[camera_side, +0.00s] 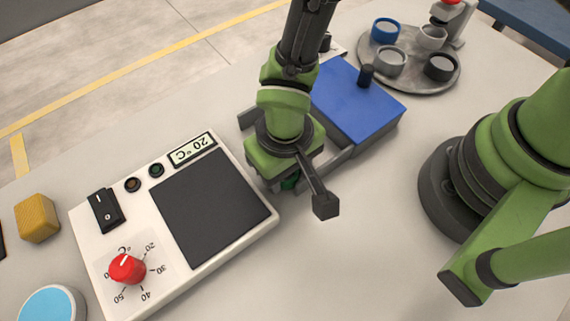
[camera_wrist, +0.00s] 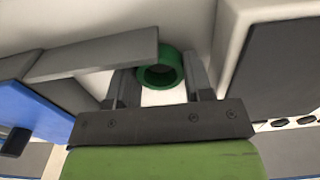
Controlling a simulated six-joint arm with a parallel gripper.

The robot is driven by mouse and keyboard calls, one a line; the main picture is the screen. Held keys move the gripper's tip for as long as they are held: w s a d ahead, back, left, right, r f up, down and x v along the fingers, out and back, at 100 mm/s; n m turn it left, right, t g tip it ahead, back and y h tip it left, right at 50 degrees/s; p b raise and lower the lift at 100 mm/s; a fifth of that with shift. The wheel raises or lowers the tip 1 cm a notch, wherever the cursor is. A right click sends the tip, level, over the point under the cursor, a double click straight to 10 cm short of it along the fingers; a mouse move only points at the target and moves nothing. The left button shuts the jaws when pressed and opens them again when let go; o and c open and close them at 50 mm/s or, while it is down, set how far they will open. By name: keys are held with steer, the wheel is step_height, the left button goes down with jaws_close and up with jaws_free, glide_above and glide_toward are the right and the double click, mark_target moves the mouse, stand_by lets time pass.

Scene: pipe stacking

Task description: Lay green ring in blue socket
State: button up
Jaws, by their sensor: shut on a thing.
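The green ring (camera_wrist: 160,72) is a short open tube, held between the two fingers of my gripper (camera_wrist: 163,82) in the wrist view. In the side view only a small green part of the ring (camera_side: 290,182) shows below my gripper (camera_side: 286,178); the rest is hidden. My gripper is low over the table, between the hot plate and the blue-lidded box. The blue socket (camera_side: 386,31) appears to be the blue round cup on the round grey tray at the top right, well apart from my gripper.
A grey-walled box with a blue lid (camera_side: 352,100) and black knob stands beside my gripper. A white hot plate (camera_side: 208,205) lies to the left. The grey tray (camera_side: 408,47) also bears grey, white and black cups. A yellow block (camera_side: 37,218) stands far left.

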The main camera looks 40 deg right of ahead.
steer(key=shift+f, duration=0.1)
steer(key=o, duration=0.9)
steer(key=w+d+r+m+t+y, duration=0.1)
steer(key=d+r, duration=0.2)
steer(key=r, duration=0.7)
steer(key=w+d+r, duration=0.1)
steer(key=d+r, duration=0.2)
steer(key=r, duration=0.8)
steer(key=s+d+r+m+t, duration=0.1)
steer(key=s+d+r+t, duration=0.1)
steer(key=d+r, duration=0.1)
steer(key=s+d+r+m+t, duration=0.1)
steer(key=s+d+r+t, duration=0.1)
steer(key=d, duration=0.3)
steer(key=s+d+r+m+t+y, duration=0.1)
steer(key=s+d+r, duration=0.3)
steer(key=d+r, duration=0.1)
steer(key=shift+t, duration=0.4)
steer(key=shift+s+d, duration=0.15)
steer(key=shift+s, duration=0.15)
steer(key=shift+c, duration=1.1)
